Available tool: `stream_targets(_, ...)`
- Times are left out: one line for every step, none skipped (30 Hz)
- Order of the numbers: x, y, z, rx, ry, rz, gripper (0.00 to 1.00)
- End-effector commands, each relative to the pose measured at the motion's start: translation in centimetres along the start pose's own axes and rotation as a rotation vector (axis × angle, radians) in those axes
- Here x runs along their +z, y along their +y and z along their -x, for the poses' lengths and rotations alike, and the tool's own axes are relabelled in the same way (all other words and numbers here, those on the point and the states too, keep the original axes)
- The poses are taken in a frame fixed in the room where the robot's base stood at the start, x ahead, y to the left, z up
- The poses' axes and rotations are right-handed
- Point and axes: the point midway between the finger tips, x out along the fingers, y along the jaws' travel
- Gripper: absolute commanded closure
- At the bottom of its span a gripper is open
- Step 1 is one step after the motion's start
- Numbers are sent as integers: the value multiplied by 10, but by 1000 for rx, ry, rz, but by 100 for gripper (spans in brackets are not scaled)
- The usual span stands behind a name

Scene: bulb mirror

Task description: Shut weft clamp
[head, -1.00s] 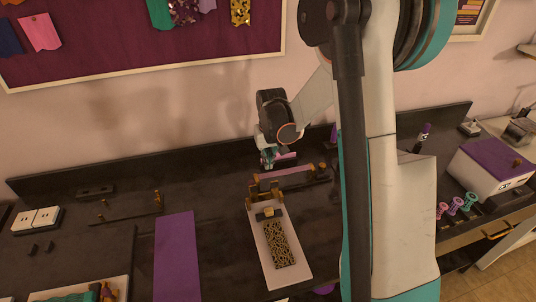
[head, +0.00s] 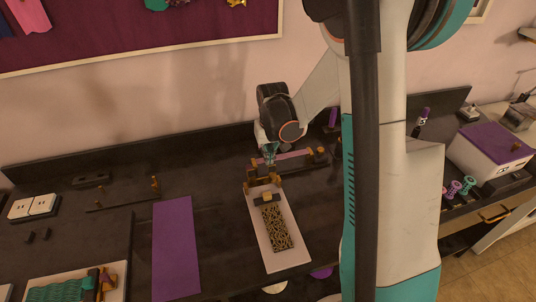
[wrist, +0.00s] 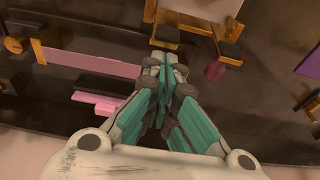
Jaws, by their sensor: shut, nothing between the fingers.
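A white board (head: 261,246) lies on the dark bench with a black and gold patterned strip (head: 276,228) on it. A brass bracket (head: 262,178) stands at its far end and also shows in the wrist view (wrist: 229,47). I cannot tell for sure which part is the weft clamp. My gripper (head: 270,162) is shut and empty, pointing down just behind the bracket. Contact with the bracket cannot be made out.
A pink strip (wrist: 100,63) on a dark holder with brass ends runs behind the bracket, close to my fingers. A purple mat (head: 175,248) lies left of the board. A purple-topped box (head: 490,150) stands at the right. The bench's back ledge is behind my gripper.

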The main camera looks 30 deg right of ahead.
Motion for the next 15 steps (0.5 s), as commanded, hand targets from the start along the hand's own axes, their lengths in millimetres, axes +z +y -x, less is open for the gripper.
stream_targets(0, 0, 0, 0, 2, 0, 100)
stream_targets(1, 0, 0, 0, 4, 0, 100)
stream_targets(1, 0, 0, 0, 9, 0, 100)
stream_targets(2, 0, 0, 0, 14, 0, 100)
stream_targets(3, 0, 1, 0, 20, 0, 100)
stream_targets(4, 0, 1, 0, 32, 0, 100)
stream_targets(4, 0, 2, 0, 40, 0, 100)
stream_targets(5, 0, 2, 0, 46, 0, 100)
stream_targets(5, 0, 2, 0, 51, 0, 100)
stream_targets(5, 0, 2, 0, 55, 0, 100)
stream_targets(5, 0, 3, 0, 59, 0, 100)
stream_targets(6, 0, 3, 0, 65, 0, 100)
stream_targets(6, 0, 3, 0, 69, 0, 100)
stream_targets(6, 0, 3, 0, 73, 0, 100)
stream_targets(7, 0, 4, 0, 79, 0, 100)
